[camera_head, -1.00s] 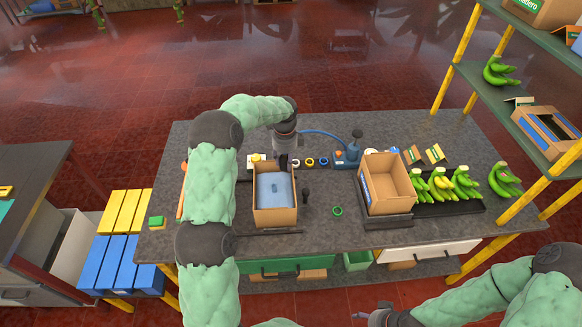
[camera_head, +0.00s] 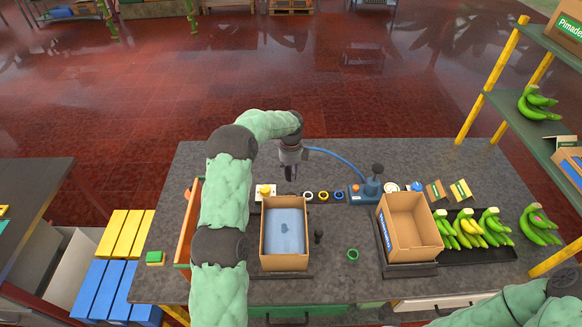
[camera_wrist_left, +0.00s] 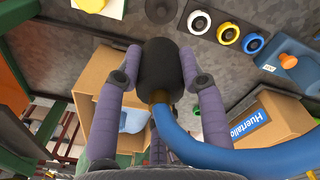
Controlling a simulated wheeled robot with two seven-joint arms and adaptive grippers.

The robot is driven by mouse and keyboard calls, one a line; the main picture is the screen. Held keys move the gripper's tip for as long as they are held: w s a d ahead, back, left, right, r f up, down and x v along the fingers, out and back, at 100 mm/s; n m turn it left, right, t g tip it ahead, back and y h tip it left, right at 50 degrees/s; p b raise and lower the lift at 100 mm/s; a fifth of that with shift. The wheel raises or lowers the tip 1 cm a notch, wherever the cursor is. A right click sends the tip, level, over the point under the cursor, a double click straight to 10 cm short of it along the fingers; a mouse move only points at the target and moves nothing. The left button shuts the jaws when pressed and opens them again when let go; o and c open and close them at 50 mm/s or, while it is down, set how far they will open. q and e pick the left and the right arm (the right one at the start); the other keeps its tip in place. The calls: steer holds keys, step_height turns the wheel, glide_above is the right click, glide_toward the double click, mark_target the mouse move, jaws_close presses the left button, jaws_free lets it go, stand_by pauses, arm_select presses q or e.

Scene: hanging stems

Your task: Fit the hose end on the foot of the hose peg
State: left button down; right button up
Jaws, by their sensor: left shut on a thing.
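My left gripper (camera_head: 291,174) is above the back of the bench, near the row of rings. In the left wrist view its purple-grey fingers (camera_wrist_left: 163,68) are closed on the black hose end (camera_wrist_left: 161,72). The blue hose (camera_head: 340,160) arcs right to a blue fitting (camera_head: 371,188) on the bench. In the left wrist view a dark round post (camera_wrist_left: 160,9) shows just past the hose end, left of the white ring; I cannot tell if it is the hose peg. A dark upright peg (camera_head: 318,236) stands between the cardboard boxes. My right gripper is out of view.
An open box with blue contents (camera_head: 307,230) stands in front of the left gripper. White, yellow and blue rings (camera_head: 323,196) lie to its right. A second box (camera_head: 441,226) and bananas (camera_head: 480,228) are farther right. A green ring (camera_head: 352,255) lies near the front.

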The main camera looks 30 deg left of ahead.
arm_select(q)
steer(key=f, duration=0.3)
steer(key=f+b, duration=0.1)
steer(key=f, duration=0.2)
steer(key=f+b, duration=0.1)
steer(key=f, duration=0.2)
steer(key=shift+w+a, duration=0.15)
steer(key=shift+w, duration=0.15)
steer(key=shift+f+b, duration=0.7)
steer(key=shift+f, duration=1.1)
steer(key=shift+a, duration=0.1)
steer(key=shift+f+b, duration=0.65)
steer(key=shift+b, duration=0.1)
stand_by(0.3)
steer(key=shift+c, duration=1.3)
jaws_free()
steer(key=shift+r+p, duration=0.55)
steer(key=shift+r, duration=1)
step_height(320, 180, up, 6)
steer(key=p, duration=0.2)
steer(key=shift+p, duration=0.3)
